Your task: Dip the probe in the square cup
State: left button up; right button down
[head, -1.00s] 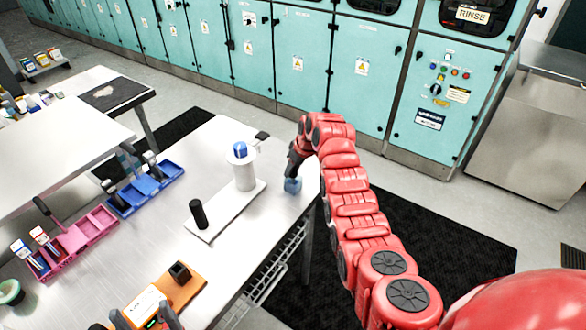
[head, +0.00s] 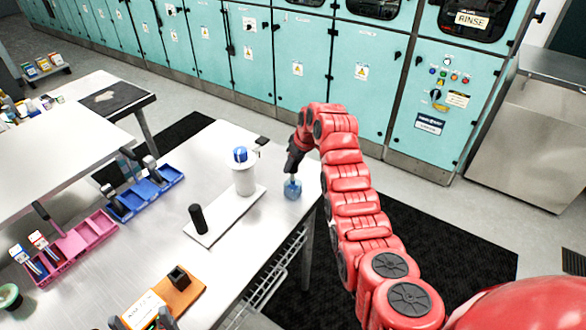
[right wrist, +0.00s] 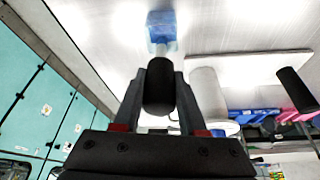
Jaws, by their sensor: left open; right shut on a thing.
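The square cup (head: 293,189) is small, translucent blue and stands near the right edge of the steel table. It also shows at the top of the right wrist view (right wrist: 161,26). My right gripper (head: 291,172) is just above it, shut on the black handle of the probe (right wrist: 159,88). The probe's pale shaft points at the cup; whether its tip is inside I cannot tell. My left gripper (head: 140,320) is only partly in view at the bottom left, open, its dark fingertips beside the orange base.
A white board (head: 222,218) carries a black cylinder (head: 198,219) and a white post (head: 244,180) with a blue top. A dark square block (head: 178,277) sits on the orange base (head: 183,293). Blue (head: 122,208) and pink (head: 75,240) trays stand left.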

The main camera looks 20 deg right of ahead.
jog(key=shift+r, duration=1.75)
